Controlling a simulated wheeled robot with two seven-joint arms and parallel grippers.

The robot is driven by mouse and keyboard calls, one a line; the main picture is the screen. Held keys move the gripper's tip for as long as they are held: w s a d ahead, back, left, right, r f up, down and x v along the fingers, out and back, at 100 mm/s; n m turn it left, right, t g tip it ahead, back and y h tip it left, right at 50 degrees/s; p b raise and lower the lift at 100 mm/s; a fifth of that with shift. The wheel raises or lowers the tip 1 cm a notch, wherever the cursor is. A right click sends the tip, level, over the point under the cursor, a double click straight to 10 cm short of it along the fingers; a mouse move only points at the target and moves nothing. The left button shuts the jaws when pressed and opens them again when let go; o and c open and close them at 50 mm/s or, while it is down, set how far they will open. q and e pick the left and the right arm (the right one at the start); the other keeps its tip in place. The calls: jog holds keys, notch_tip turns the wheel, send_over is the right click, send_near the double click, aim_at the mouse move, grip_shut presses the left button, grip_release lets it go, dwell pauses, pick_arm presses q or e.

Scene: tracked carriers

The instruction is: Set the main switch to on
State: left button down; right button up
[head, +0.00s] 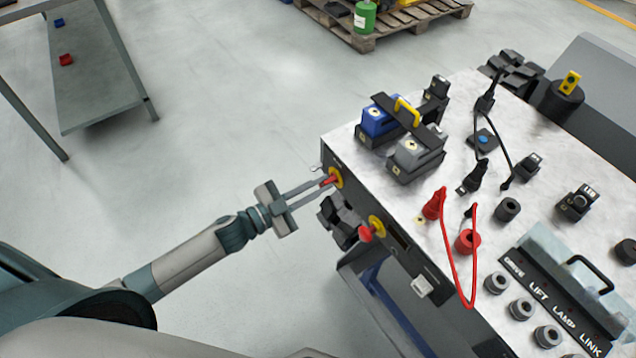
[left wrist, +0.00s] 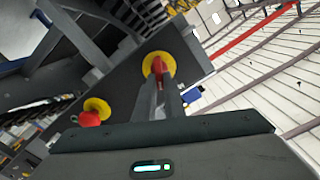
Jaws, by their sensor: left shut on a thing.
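The main switch (head: 336,176) is a red handle on a round yellow plate, on the side face of the carrier near its left corner. My left gripper (head: 321,184) reaches it from the left, with its fingers shut on the red handle. In the left wrist view, the yellow plate of the switch (left wrist: 150,61) and the red handle show between and beyond the fingertips (left wrist: 164,84). The fingers partly hide the handle, and I cannot tell which position it points to. My right gripper is not in view.
A red mushroom button (head: 366,234) on a yellow plate sits on the same face, right of the switch. The carrier top (head: 462,108) holds blue and grey blocks, plugs and a red cable (head: 446,250). A metal table (head: 100,97) stands at the left; open floor lies between.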

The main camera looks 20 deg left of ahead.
pick_arm(q)
jog(key=m, duration=0.2)
jog(key=shift+d+f+m, duration=0.1)
jog(key=shift+d+m, duration=0.05)
jog(key=shift+m, duration=0.25)
jog(key=m, duration=0.5)
jog(key=shift+s+d+f+b, duration=0.1)
jog(key=shift+s+f+b, duration=0.1)
jog(key=shift+f+b, duration=0.1)
jog(key=shift+m, duration=1)
jog(key=shift+f+m+b, duration=0.1)
jog(key=shift+m+b, duration=0.2)
jog(key=shift+m, duration=0.9)
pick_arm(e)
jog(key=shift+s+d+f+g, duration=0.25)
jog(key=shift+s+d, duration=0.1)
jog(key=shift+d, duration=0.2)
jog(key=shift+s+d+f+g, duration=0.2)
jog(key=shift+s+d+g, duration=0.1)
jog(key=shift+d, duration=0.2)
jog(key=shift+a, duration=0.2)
